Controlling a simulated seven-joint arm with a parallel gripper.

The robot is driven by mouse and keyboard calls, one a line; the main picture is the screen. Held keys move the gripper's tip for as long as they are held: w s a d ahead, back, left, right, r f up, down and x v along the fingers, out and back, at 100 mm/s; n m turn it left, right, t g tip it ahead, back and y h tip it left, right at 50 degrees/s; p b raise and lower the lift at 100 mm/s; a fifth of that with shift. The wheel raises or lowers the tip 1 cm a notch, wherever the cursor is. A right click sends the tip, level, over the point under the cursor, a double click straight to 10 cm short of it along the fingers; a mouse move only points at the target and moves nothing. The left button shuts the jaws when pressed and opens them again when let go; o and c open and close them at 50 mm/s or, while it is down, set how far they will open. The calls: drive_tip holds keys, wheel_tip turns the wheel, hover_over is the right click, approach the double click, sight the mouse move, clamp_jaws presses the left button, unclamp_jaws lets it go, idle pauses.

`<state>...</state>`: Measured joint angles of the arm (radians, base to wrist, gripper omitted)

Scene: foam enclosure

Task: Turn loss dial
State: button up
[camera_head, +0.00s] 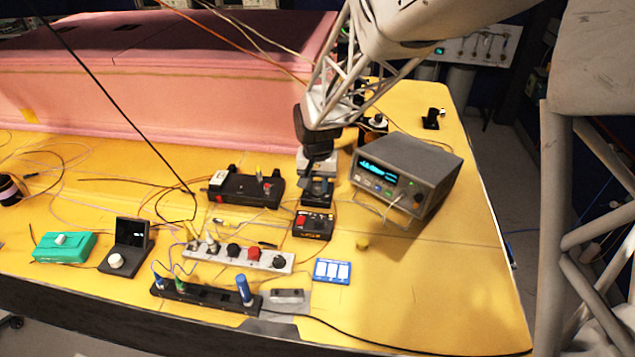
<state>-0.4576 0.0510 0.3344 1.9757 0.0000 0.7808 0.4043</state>
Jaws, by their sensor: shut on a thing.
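My gripper (317,181) points down over a small black unit with orange markings (318,198) near the middle of the yellow table. Its fingers are shut on a small part at the top of this unit, seemingly a knob, which the gripper mostly hides. No dial label can be read, so I cannot tell by name which one is the loss dial. Other dials in view are a white knob (115,261) on a black stand at the left and a pale knob (60,239) on a green box (70,248).
A grey instrument with a lit display (408,172) stands close right of my gripper. A black device (245,188) is close left, and a black box with a red button (313,226) is in front. Several loose cables cross the yellow table (440,290), clear at front right.

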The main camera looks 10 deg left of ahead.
sight(318, 185)
drive_tip(key=o, duration=0.9)
drive_tip(key=shift+r, duration=0.15)
drive_tip(key=shift+r, duration=3.8)
